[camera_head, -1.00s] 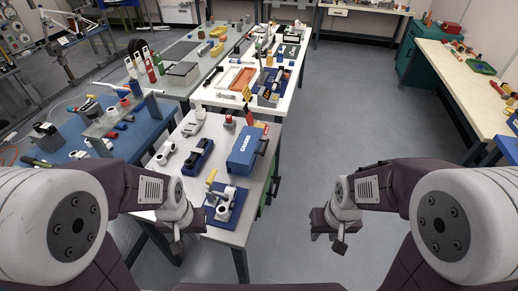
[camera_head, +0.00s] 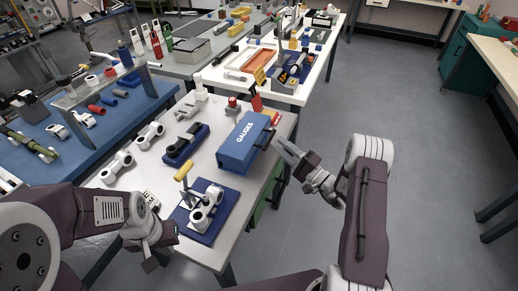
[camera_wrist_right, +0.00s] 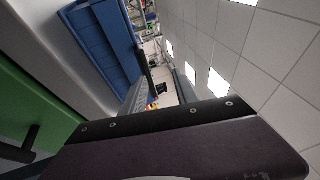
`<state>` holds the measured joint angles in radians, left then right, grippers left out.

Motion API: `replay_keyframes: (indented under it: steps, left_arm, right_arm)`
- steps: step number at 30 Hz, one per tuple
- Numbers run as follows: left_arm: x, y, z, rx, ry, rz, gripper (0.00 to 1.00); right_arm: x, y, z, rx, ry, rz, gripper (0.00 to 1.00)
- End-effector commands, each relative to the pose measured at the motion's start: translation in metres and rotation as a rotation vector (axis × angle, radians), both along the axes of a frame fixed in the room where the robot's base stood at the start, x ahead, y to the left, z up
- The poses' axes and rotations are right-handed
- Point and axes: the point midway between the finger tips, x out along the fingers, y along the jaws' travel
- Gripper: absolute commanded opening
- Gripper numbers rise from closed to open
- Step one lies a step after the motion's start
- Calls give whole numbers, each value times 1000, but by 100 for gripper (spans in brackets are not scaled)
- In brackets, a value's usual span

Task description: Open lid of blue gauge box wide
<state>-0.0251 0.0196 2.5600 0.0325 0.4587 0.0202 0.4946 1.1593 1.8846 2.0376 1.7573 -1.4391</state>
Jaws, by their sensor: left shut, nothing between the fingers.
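The blue gauge box (camera_head: 243,150), marked "GAUGES", sits on the near white table with its lid down. A dark handle (camera_head: 266,138) stands out from its right side. My right gripper (camera_head: 285,151) is raised just off the table's right edge, pointing at that side of the box. Its fingers look apart and empty, with a gap to the box. In the right wrist view the blue box (camera_wrist_right: 103,40) fills the upper left, beyond the fingers (camera_wrist_right: 160,92). My left gripper (camera_head: 150,262) is shut and empty, low at the table's front left.
A blue fixture with a yellow-handled clamp (camera_head: 203,212) stands in front of the box. A dark blue block (camera_head: 185,146) lies to its left, and a red part (camera_head: 233,105) behind it. A green cabinet front (camera_head: 268,190) is under the table. Floor (camera_head: 430,120) to the right is clear.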

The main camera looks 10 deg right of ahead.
Motion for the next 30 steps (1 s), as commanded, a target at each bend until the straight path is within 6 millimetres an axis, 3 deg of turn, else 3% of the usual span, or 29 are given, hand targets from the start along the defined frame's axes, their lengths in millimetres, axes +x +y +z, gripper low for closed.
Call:
replay_keyframes:
  steps: [1, 3, 10, 22, 30]
  left_arm:
    - [0, 0, -15, 0, 0, 0, 0]
    - [0, 0, -18, 0, 0, 0, 0]
    - [0, 0, -14, 0, -1, 0, 0]
    - [0, 0, -10, 0, -1, 0, 0]
    - [0, 0, -9, 0, -1, 0, 0]
  right_arm:
    - [-4, -9, -29, 16, 28, -23, 36]
    - [-7, -18, -39, 25, 44, -43, 36]
    - [-1, -15, -32, 21, 42, -44, 36]
    - [60, 25, -17, 22, 42, -41, 36]
    - [68, 29, -16, 24, 44, -43, 36]
